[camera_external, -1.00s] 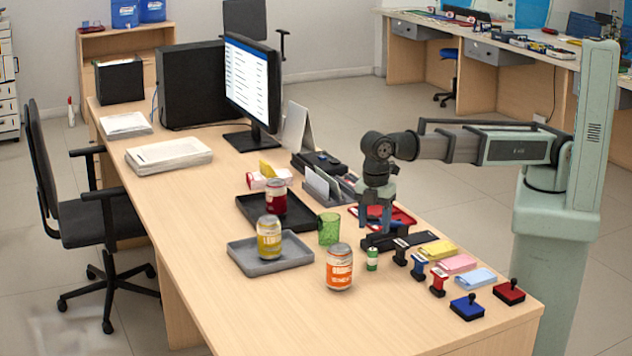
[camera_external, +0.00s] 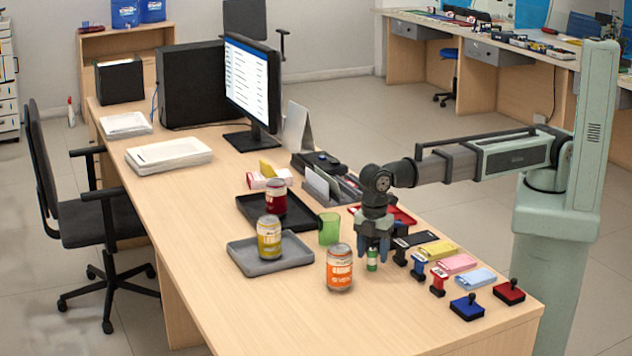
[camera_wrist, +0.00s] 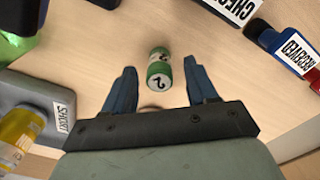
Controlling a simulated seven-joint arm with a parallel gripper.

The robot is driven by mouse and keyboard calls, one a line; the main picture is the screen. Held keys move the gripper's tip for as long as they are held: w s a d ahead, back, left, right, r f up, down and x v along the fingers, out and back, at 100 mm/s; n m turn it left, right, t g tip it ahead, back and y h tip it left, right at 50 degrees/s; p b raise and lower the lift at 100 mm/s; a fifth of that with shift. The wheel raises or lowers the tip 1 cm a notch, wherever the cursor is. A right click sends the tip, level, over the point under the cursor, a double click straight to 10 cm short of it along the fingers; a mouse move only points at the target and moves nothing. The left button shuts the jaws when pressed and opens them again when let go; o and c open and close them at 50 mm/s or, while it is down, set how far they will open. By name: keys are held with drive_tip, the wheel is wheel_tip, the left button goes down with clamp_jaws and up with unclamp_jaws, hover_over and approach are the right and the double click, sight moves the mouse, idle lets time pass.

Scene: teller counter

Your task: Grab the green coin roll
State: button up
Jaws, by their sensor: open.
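The green coin roll (camera_external: 372,260) is a small green cylinder with a pale label band, standing on the counter. In the wrist view the coin roll (camera_wrist: 159,68) shows its pale top with a dark mark, just beyond and between the fingertips. My gripper (camera_external: 372,250) is over the roll, with its blue fingers pointing down. In the wrist view my gripper (camera_wrist: 160,80) is open, one finger on each side of the roll with gaps showing. The fingers partly hide the roll's upper part in the external view.
An orange-labelled jar (camera_external: 340,268) and a green cup (camera_external: 329,228) stand to the left. Dark, blue and red stamps (camera_external: 438,281) stand close on the right. A grey tray (camera_external: 290,262) holds a yellow-labelled jar (camera_external: 269,238).

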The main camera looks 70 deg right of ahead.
drive_tip(key=shift+f, duration=0.7)
drive_tip(key=shift+c, duration=0.3)
clamp_jaws()
